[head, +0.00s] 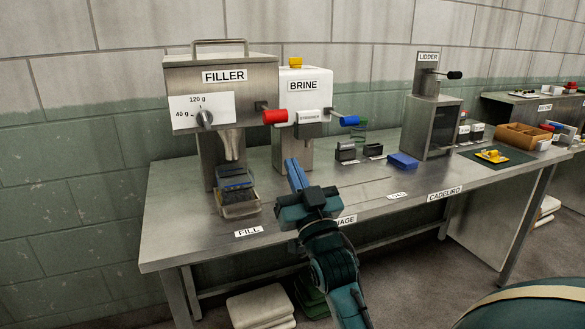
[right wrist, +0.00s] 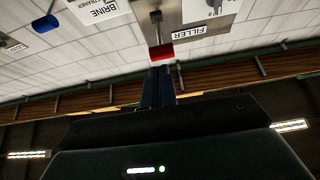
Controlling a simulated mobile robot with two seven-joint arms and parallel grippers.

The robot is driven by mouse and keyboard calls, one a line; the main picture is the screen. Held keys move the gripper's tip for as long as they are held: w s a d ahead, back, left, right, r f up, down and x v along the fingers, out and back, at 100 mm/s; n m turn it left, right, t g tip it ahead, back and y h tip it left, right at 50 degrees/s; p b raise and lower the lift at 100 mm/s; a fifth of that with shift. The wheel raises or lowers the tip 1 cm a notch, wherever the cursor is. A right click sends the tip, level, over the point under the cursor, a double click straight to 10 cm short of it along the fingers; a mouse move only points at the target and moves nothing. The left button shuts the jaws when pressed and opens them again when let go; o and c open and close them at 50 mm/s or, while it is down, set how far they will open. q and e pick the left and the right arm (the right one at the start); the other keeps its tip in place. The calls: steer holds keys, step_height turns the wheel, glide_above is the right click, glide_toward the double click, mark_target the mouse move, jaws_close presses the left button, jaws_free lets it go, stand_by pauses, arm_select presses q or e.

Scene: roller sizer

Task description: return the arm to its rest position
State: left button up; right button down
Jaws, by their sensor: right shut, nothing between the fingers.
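My right arm comes up from the bottom in the head view. Its teal and blue right gripper (head: 292,165) points up and away, above the front part of the steel table (head: 330,195), in front of the white BRINE machine (head: 298,90). The blue fingers (right wrist: 158,88) are together and empty; in the right wrist view they point toward the red knob (right wrist: 161,52), apart from it as far as I can tell. The gripper is to the right of the FILLER machine (head: 222,95). My left gripper is in neither view.
A clear container (head: 238,211) sits under the filler spout. A red knob and a blue knob (head: 349,121) stick out near the BRINE machine. Small dark blocks, a blue block (head: 403,160) and the LIDDER press (head: 428,125) stand farther right. The table's front left is clear.

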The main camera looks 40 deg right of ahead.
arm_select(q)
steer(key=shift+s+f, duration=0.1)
